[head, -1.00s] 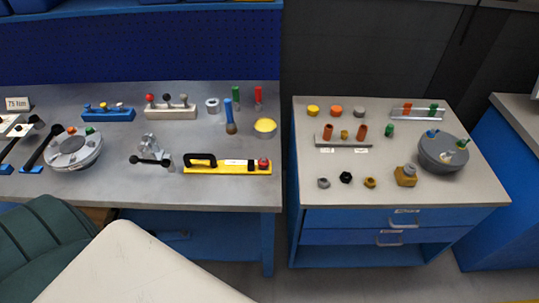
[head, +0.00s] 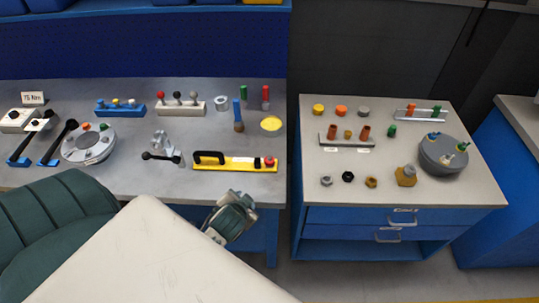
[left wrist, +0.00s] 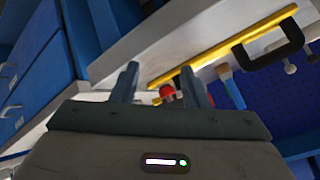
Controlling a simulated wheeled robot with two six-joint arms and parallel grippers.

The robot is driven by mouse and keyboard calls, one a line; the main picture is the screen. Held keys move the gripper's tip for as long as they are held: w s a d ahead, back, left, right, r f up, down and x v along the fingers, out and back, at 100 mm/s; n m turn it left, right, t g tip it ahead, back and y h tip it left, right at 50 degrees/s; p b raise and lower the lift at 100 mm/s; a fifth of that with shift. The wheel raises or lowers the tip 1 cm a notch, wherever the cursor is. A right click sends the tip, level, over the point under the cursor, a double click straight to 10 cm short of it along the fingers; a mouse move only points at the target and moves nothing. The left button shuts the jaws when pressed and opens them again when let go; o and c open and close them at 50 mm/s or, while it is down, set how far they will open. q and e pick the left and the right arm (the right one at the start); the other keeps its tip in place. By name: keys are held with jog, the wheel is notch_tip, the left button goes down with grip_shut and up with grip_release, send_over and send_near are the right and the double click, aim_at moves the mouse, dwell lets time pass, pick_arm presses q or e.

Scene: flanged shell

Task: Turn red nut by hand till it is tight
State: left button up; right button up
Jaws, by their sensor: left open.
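A grey round flanged shell (head: 75,150) lies on the left bench. On its top sit a small red-orange nut (head: 86,127) and a green one (head: 104,127). My left gripper (head: 240,203) is at the front edge of the left bench, to the right of the shell and apart from it. In the left wrist view its two fingers (left wrist: 163,88) are spread with nothing held. A red knob (left wrist: 167,91) shows beyond them, at the end of the yellow bar. My right gripper is not in view.
The yellow bar tool (head: 235,164) with a black handle lies beyond my gripper. A gap separates bench and cabinet.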

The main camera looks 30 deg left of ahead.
pick_arm(q)
jog(key=w+d+r+m+t, duration=0.1)
jog(key=w+r+m+t, duration=0.85)
jog(key=w+r, duration=0.6)
jog(key=w+d+r+m+g+h, duration=0.1)
jog(key=w+d+r+m+h, duration=0.15)
jog(key=d+m+h, duration=0.55)
jog(key=w+d+r+m+g+h, duration=0.1)
jog(key=w+d+r+m+h, duration=0.15)
jog(key=m+h, duration=0.55)
jog(key=m+g+y, duration=0.9)
jog(key=g+y, duration=0.3)
jog(key=g, duration=0.4)
send_over(269, 159)
notch_tip(269, 159, down, 10)
notch_tip(269, 159, down, 8)
jog(key=b, duration=0.7)
jog(key=shift+d+r, duration=0.1)
jog(key=shift+r, duration=0.05)
jog(key=shift+f+b, duration=0.3)
jog(key=shift+f, duration=0.95)
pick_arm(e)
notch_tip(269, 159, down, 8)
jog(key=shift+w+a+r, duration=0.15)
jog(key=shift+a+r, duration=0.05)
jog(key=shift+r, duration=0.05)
